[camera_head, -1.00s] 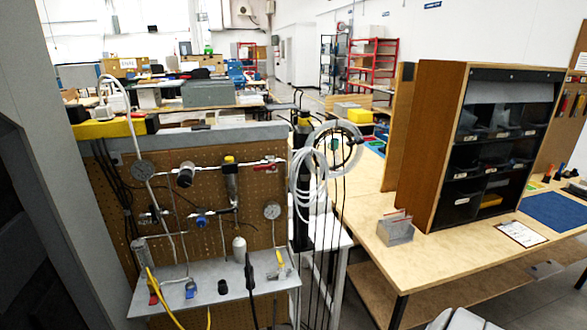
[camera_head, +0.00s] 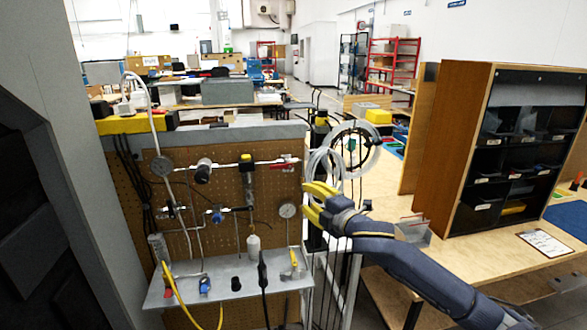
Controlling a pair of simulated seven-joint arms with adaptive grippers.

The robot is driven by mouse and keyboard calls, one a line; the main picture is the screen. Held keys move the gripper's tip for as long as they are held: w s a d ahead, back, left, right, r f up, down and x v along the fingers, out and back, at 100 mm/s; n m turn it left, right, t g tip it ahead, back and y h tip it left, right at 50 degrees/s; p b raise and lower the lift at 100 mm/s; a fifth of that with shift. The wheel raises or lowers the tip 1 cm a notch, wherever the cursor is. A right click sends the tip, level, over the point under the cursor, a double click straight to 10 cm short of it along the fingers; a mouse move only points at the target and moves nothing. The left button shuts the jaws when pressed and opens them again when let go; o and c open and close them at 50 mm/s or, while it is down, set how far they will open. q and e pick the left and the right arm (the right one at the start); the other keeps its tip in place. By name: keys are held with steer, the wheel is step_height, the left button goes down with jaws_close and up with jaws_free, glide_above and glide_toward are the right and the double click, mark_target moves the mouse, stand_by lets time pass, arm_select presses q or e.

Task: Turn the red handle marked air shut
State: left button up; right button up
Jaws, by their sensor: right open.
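A red handle (camera_head: 287,164) lies along the upper pipe at the right end of the brown pegboard panel (camera_head: 232,187). It looks roughly in line with the pipe. Any "air" marking is too small to read. My right gripper (camera_head: 304,199) comes in from the lower right, with yellow fingers apart and nothing between them. It is below and a little right of the red handle, near the panel's right edge, and appears apart from it. A second red part (camera_head: 168,293) sits low on the left, on the shelf. My left gripper is out of view.
A round gauge (camera_head: 287,210) is just left of my right fingertips. A coiled white hose (camera_head: 325,162) and dark cables hang behind my gripper. A grey shelf (camera_head: 225,285) juts from the panel's bottom. A wooden cabinet (camera_head: 453,150) stands on the workbench at right.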

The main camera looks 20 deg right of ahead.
mark_target(278, 168)
step_height(278, 168, up, 4)
steer(key=s+a+r+n, duration=0.1)
steer(key=s+a, duration=0.1)
steer(key=s, duration=0.1)
steer(key=shift+t+y, duration=0.4)
steer(key=x, duration=1.7)
steer(key=shift+f, duration=0.35)
steer(key=shift+d, duration=0.1)
jaws_close()
